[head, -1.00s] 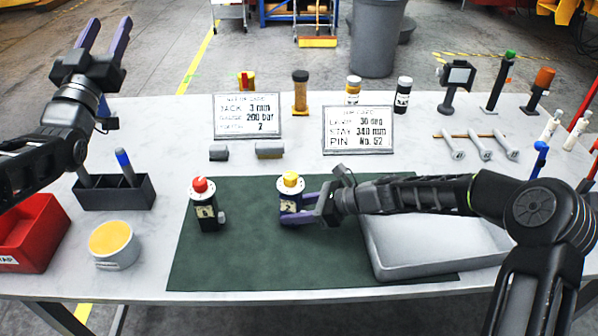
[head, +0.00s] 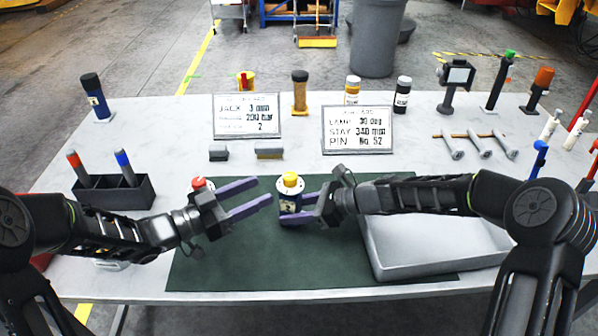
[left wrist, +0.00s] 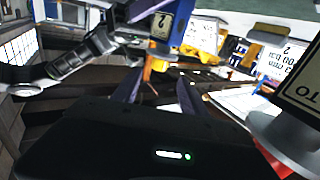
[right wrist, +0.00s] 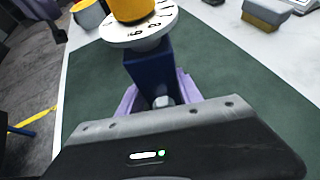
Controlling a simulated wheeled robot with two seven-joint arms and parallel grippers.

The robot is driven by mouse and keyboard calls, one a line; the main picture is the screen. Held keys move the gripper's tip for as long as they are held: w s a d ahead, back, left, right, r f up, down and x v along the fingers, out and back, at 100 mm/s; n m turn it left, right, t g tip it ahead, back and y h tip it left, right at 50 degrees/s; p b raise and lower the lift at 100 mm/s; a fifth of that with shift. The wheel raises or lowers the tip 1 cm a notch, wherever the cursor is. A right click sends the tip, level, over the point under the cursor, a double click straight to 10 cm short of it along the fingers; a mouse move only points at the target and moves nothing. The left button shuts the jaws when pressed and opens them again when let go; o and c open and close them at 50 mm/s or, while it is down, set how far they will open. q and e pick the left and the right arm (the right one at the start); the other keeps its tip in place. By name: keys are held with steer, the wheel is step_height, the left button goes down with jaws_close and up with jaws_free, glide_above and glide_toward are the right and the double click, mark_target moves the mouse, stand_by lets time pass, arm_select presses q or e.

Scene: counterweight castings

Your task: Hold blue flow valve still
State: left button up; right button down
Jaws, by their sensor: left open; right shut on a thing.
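The blue flow valve (head: 289,203) stands upright on the green mat, with a dark blue body, white dial disc and yellow cap. It also shows in the right wrist view (right wrist: 150,72) and in the left wrist view (left wrist: 183,20). My right gripper (head: 284,219) is shut on its lower body from the right. My left gripper (head: 264,193) is open and empty, its fingers pointing right, the tips a little left of the valve and apart from it. A second valve with a red cap (head: 201,184) is mostly hidden behind my left gripper.
A black holder (head: 112,195) with red and blue sticks stands at left. The front of the mat is clear.

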mark_target(294, 174)
arm_select(q)
steer(key=x, duration=1.2)
steer(key=shift+w+a, duration=0.15)
jaws_close()
stand_by(0.3)
